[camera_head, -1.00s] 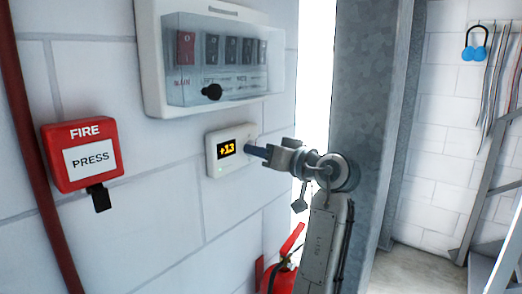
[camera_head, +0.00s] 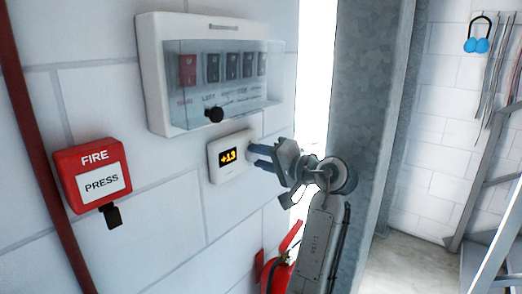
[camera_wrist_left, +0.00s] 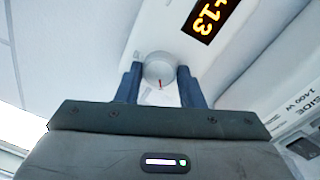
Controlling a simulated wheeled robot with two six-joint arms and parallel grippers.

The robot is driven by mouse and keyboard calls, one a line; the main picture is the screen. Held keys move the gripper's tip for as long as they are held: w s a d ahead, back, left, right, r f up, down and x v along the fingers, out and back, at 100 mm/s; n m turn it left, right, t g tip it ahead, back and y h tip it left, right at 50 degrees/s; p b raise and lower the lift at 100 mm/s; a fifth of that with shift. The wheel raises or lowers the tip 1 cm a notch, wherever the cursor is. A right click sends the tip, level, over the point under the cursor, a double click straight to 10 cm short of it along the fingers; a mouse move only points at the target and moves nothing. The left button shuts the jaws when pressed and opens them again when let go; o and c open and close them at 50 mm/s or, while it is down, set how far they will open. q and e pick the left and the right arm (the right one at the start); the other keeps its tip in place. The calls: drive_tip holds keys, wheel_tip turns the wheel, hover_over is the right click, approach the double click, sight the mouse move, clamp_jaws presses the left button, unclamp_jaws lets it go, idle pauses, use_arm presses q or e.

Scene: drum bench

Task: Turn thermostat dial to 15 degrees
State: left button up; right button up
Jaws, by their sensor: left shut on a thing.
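The white thermostat (camera_head: 229,157) is on the block wall, and its display reads +13 in yellow. It also shows in the left wrist view (camera_wrist_left: 186,58). Its round pale dial (camera_wrist_left: 158,70), with a red mark, sits between the two blue fingers of my left gripper (camera_wrist_left: 159,80). In the head view my left gripper (camera_head: 254,156) reaches the thermostat's right side from the right, shut on the dial, which its fingers mostly hide. My right gripper is not in view.
A switch box (camera_head: 158,75) with a clear cover and black knob is just above the thermostat. A red fire call point (camera_head: 70,160) is at left. A fire extinguisher (camera_head: 283,272) stands below my arm. A grey metal column (camera_head: 368,90) rises at right.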

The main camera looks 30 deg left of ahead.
use_arm(q)
drive_tip(key=shift+r+m+p, duration=0.1)
drive_tip(key=shift+m+p, duration=0.2)
drive_tip(key=shift+m, duration=0.2)
